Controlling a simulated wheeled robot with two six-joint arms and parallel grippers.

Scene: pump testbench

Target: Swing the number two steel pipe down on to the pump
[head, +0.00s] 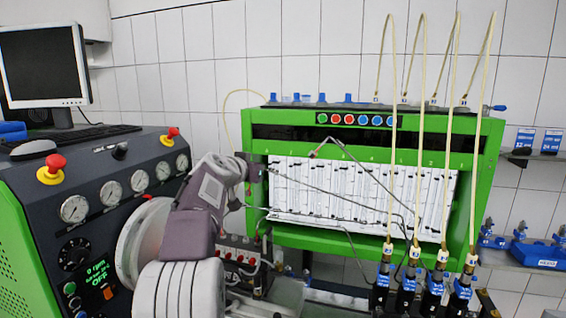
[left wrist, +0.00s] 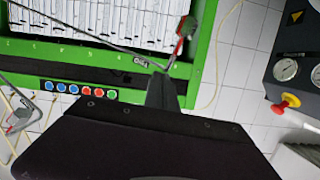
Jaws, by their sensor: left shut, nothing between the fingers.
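Several thin grey steel pipes cross the front of the green bench. One raised pipe (head: 370,173) has a red-marked fitting at its free end, left of its bend. Other pipes run lower, towards the injectors. I cannot read which pipe is number two. The pump (head: 238,262), with red parts on top, sits low behind my left arm and is partly hidden. My left gripper (head: 257,172) is left of the white measuring panel, shut and empty. In the left wrist view the gripper (left wrist: 163,92) points at a pipe (left wrist: 120,46) with a red fitting; contact is unclear. My right gripper is out of view.
Injectors (head: 408,290) with upright clear hoses stand at the right front. The green bench frame (head: 485,190) surrounds the measuring panel (head: 350,190). A control console (head: 95,215) with gauges and red stop buttons stands at the left. A shelf with blue parts is at far right.

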